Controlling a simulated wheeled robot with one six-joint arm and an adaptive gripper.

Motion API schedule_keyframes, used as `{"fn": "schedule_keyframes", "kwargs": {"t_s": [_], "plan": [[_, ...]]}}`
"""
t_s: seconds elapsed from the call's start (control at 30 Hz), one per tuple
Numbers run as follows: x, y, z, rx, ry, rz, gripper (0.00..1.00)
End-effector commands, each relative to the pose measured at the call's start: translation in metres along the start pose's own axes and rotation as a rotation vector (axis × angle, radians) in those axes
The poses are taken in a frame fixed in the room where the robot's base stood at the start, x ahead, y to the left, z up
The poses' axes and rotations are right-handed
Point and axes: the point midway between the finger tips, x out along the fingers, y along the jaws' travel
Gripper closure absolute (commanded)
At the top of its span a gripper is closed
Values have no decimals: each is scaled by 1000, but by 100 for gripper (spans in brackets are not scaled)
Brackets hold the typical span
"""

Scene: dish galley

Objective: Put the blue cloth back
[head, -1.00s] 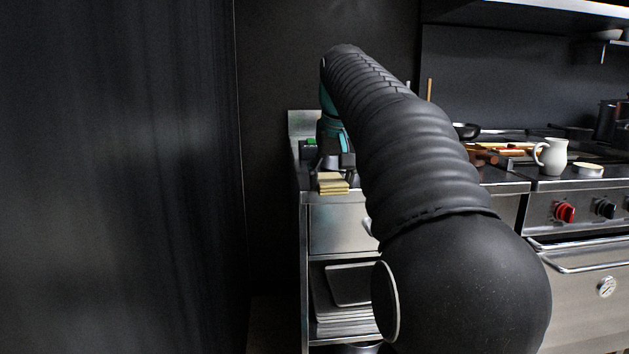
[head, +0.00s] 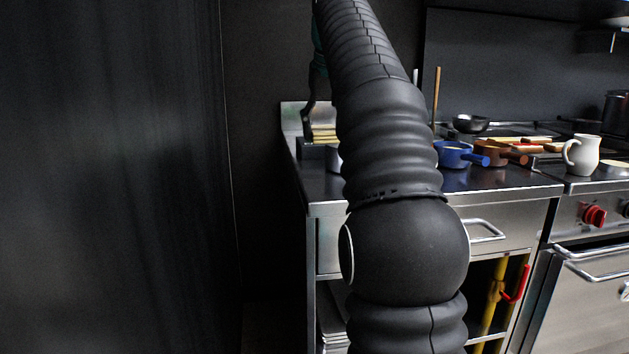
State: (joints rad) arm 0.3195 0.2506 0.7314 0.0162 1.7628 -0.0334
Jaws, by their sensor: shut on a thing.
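I see no blue cloth in the head view. A folded yellow cloth (head: 324,135), layered like a small stack, is at the back left of the steel counter. My gripper (head: 312,128) is just above and around it, partly hidden behind my arm. One dark finger comes down at the cloth's left side, and the gripper is shut on it. The cloth is over or in a low dark container (head: 314,152); I cannot tell whether it touches it. My arm hides the cloth's right side.
A white jug (head: 582,155) stands farther right by the stove. A dark wall is close on the left. The counter's front left is clear.

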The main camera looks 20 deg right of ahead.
Motion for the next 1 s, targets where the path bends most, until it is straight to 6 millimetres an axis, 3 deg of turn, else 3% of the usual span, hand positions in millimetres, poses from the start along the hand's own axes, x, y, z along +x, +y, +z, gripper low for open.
{"fn": "schedule_keyframes", "kwargs": {"t_s": [0.3, 0.53, 0.7, 1.0], "plan": [[41, 0, 19, 0, -1, 0, 71], [59, 0, 26, 0, -1, 0, 71], [82, 0, 36, 0, -1, 0, 71], [90, 0, 39, 0, 1, 0, 71]]}}
